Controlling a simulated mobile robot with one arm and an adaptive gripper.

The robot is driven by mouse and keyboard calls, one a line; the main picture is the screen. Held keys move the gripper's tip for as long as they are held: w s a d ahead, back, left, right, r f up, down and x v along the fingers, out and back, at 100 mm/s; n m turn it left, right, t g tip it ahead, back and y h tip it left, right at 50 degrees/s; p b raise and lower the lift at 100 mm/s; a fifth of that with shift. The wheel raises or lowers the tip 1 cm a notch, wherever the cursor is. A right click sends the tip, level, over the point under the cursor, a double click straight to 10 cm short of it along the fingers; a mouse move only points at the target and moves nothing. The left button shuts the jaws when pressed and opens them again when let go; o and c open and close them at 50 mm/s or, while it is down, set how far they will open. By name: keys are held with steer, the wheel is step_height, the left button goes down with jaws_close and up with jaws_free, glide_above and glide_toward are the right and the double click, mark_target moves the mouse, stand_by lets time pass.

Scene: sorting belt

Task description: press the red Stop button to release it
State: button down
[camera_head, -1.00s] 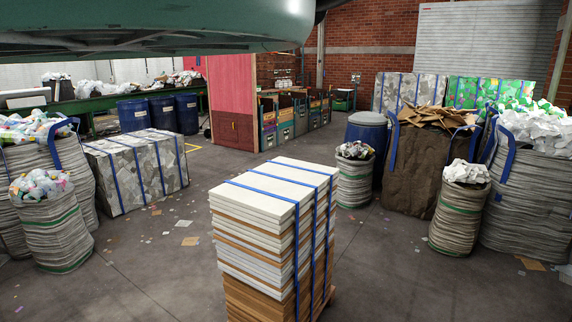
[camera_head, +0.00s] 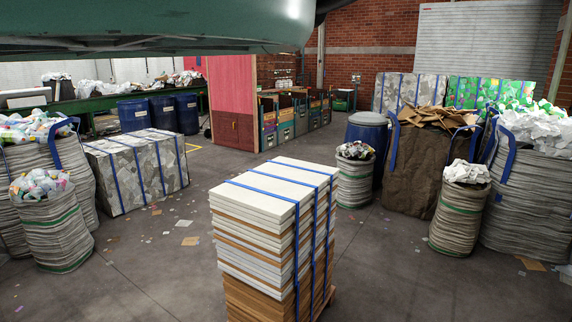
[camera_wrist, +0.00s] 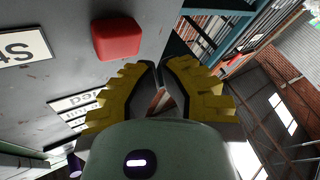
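The red Stop button (camera_wrist: 117,38) is a rounded red block on a grey panel (camera_wrist: 70,25) in the upper left of the wrist view. A white label (camera_wrist: 22,48) with large black letters, cut off at the frame edge and reading "St", is beside it. My gripper (camera_wrist: 158,66) has yellow ridged fingers with dark inner pads. Its fingertips are nearly together, with nothing seen held between them. The tips are below and right of the button in the picture and look apart from it. The button is not visible in the head view.
More labels (camera_wrist: 78,103) are on the panel. In the head view, a strapped stack of boards (camera_head: 275,225) stands in front. Bales (camera_head: 138,172), full sacks (camera_head: 462,210) and blue barrels (camera_head: 162,112) surround it. Grey floor (camera_head: 150,270) is open around the stack.

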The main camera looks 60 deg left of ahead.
steer(key=a, duration=0.1)
steer(key=s+a, duration=0.1)
steer(key=a, duration=0.1)
steer(key=s+a+b, duration=0.1)
steer(key=a, duration=0.1)
steer(key=shift+s+a, duration=0.1)
stand_by(0.3)
